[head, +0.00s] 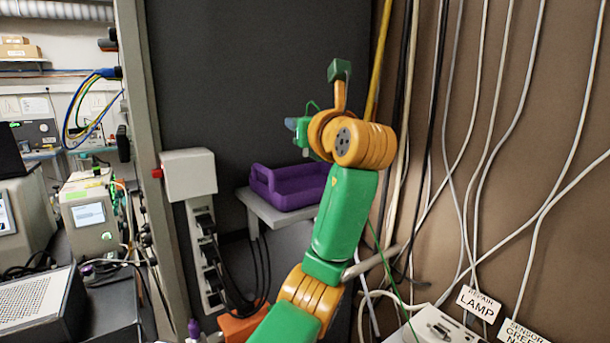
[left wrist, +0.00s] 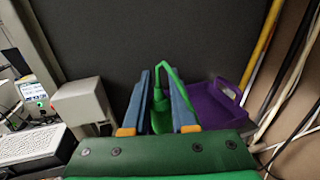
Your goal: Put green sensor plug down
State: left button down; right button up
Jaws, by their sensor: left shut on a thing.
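My left gripper (head: 297,124) is raised in front of the dark panel, above the purple tray in the head view. In the left wrist view its two blue fingers (left wrist: 158,78) are shut on the green sensor plug (left wrist: 160,117), whose green cable loops up above the fingers. In the head view the plug (head: 304,128) is small and partly hidden by my wrist. The purple tray (head: 262,190) rests on a grey shelf (head: 262,210). It also shows right of the fingers in the left wrist view (left wrist: 222,108). My right gripper is in neither view.
A white box (head: 189,175) on a post with sockets and black cables (head: 207,250) stands left of the shelf. Several hanging cables (head: 480,150) and a yellow pole (head: 379,60) are at the right. A "REPAIR LAMP" label (head: 479,304) is at the lower right.

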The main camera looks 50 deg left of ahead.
pick_arm(q)
jog(key=w+a+f+p, duration=0.1)
jog(key=w+a+f, duration=0.1)
jog(key=a+f, duration=0.1)
jog(key=w+a+f+p, duration=0.1)
jog(key=w+a+f, duration=0.1)
jog(key=w+a, duration=0.1)
jog(key=w+a+f+p, duration=0.2)
jog(key=a+f, duration=0.1)
jog(key=shift+w+f, duration=0.25)
jog(key=shift+f, duration=0.1)
notch_tip(320, 180, down, 3)
jog(key=shift+d+r+p, duration=0.15)
jog(key=shift+r+p, duration=0.05)
jog(key=shift+p, duration=0.35)
jog(key=shift+f, duration=0.35)
jog(key=shift+f, duration=0.1)
jog(key=shift+f, duration=0.2)
jog(key=c, duration=0.7)
grip_release()
